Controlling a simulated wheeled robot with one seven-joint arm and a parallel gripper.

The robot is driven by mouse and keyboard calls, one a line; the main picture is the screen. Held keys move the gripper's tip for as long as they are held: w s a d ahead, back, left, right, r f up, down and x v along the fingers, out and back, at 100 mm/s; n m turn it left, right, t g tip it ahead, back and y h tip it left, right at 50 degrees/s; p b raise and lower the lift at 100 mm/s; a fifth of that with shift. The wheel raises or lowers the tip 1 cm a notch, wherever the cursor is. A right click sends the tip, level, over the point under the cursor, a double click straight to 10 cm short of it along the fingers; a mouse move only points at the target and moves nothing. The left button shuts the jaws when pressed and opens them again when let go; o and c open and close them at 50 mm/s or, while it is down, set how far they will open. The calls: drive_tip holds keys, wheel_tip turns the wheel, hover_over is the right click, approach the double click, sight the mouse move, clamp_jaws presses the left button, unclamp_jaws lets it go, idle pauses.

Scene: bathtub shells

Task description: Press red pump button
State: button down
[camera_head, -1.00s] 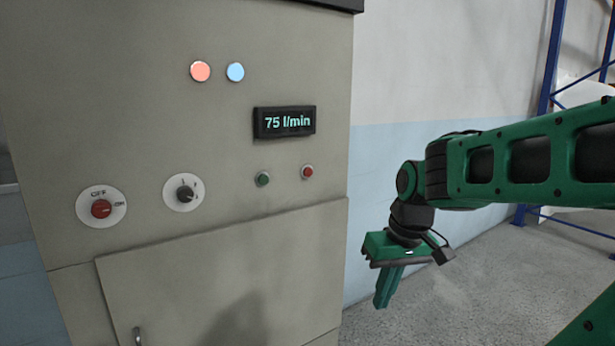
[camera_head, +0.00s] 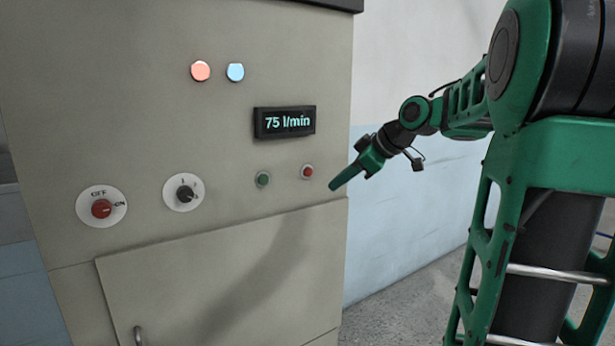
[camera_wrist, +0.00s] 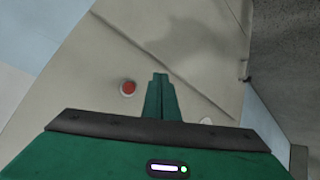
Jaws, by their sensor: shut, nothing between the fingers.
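The red pump button (camera_head: 307,171) is a small round red button in a light ring on the beige cabinet panel, below the display. It also shows in the wrist view (camera_wrist: 128,88), just left of the fingers. My gripper (camera_head: 333,187) is shut and empty. Its fingertips point toward the panel, a little right of and below the red button in the head view. They look apart from the button; the exact distance to the panel is hard to tell. In the wrist view the closed fingers (camera_wrist: 160,78) point at the panel.
A green button (camera_head: 263,179) sits just left of the red one. The display (camera_head: 285,121) reads 75 l/min. A red OFF/ON knob (camera_head: 101,208) and a black knob (camera_head: 185,193) are further left. Orange (camera_head: 200,71) and blue (camera_head: 235,72) lamps are above.

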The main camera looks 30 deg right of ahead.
sight(309, 172)
drive_tip(key=shift+w+a, duration=0.15)
drive_tip(key=shift+w, duration=4.2)
drive_tip(key=shift+w, duration=0.15)
drive_tip(key=shift+w, duration=0.2)
drive_tip(key=shift+w, duration=0.4)
drive_tip(key=shift+s, duration=0.8)
